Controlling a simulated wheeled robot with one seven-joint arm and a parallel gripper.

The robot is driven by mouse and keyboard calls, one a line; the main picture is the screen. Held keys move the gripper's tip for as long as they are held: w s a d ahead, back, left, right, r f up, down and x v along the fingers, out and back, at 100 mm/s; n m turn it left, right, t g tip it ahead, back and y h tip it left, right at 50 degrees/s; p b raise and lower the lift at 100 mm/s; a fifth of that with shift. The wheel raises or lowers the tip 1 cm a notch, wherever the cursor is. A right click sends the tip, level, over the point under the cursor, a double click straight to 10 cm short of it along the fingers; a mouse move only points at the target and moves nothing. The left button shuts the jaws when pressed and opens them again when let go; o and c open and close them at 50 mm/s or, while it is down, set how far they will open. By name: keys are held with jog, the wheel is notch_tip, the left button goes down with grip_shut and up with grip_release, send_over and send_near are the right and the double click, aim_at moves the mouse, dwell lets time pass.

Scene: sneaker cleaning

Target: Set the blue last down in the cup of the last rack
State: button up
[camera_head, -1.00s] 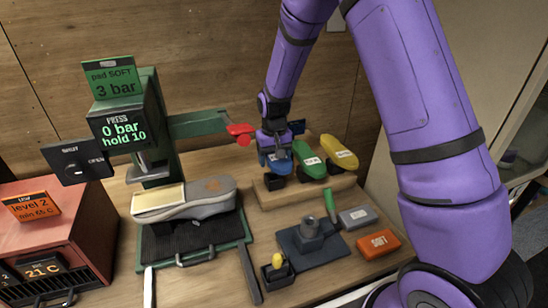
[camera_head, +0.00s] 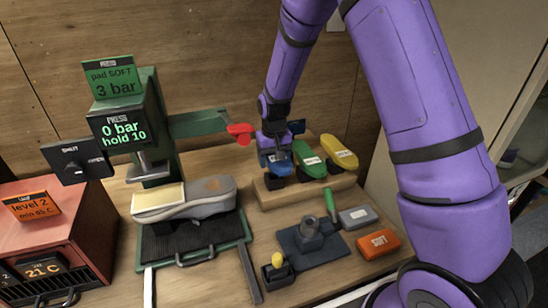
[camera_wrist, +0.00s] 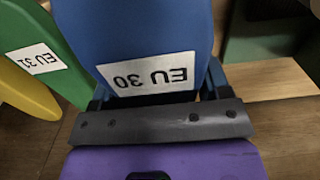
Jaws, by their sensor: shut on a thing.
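The blue last (camera_head: 281,166) is at the left end of the wooden last rack (camera_head: 311,193), beside the green last (camera_head: 309,162) and the yellow last (camera_head: 340,154). My gripper (camera_head: 276,148) is shut on the blue last from above. In the wrist view the blue last (camera_wrist: 140,30) fills the space between the fingers, its EU 30 label facing the camera. A dark support shows just under the blue last in the head view. I cannot tell whether the last is fully seated in its cup, since the gripper and the last hide it.
A green press (camera_head: 155,120) with a grey sneaker (camera_head: 184,199) stands to the left. Its red-tipped lever (camera_head: 240,132) is close to the left of my gripper. A grey post on a plate (camera_head: 309,235), a grey block (camera_head: 357,217) and an orange SOFT block (camera_head: 378,243) lie in front of the rack.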

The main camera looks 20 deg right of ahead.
jog(key=shift+f, duration=2)
jog(key=o, duration=1)
jog(key=shift+c, duration=0.2)
notch_tip(320, 180, up, 11)
jog(key=shift+f, duration=0.1)
